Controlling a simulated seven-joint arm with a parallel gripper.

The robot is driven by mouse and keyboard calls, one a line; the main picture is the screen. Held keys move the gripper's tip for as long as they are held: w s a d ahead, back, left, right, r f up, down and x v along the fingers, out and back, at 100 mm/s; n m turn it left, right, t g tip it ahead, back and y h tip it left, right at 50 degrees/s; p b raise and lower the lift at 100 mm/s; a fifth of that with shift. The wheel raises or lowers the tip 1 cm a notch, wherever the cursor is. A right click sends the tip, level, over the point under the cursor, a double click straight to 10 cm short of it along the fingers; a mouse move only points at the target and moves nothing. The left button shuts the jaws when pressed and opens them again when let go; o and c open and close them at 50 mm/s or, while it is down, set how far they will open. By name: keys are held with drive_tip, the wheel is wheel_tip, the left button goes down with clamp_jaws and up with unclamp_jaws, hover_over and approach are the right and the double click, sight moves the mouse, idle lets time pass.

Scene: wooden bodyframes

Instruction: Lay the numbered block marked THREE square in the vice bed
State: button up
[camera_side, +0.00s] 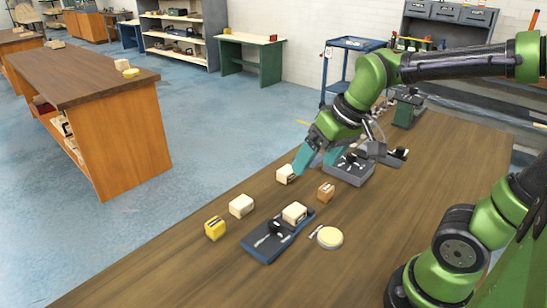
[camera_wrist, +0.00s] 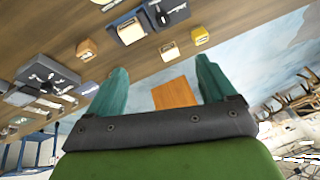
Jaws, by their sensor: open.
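Several blocks lie on the wooden bench; no number is readable, so I cannot tell which is THREE. A cream block with a dark mark (camera_side: 285,174) is just below and left of my gripper (camera_side: 316,168). Another cream block (camera_side: 241,206) sits farther left, and a third (camera_side: 294,213) rests on a dark blue vice bed (camera_side: 262,247).
A yellow block (camera_side: 215,229) lies left of the blue bed, a tan block (camera_side: 326,192) behind it, and a round pale-yellow disc (camera_side: 329,237) to its right. The near and right bench top (camera_side: 440,160) is largely clear. The bench's left edge runs close to the cream blocks.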

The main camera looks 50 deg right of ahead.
drive_tip(key=s+t, duration=0.1)
drive_tip(key=s+a+r+m, duration=0.1)
drive_tip(key=s, duration=0.1)
drive_tip(key=s+a+t, duration=0.1)
drive_tip(key=s, duration=0.1)
drive_tip(key=shift+r+t+y, duration=0.3)
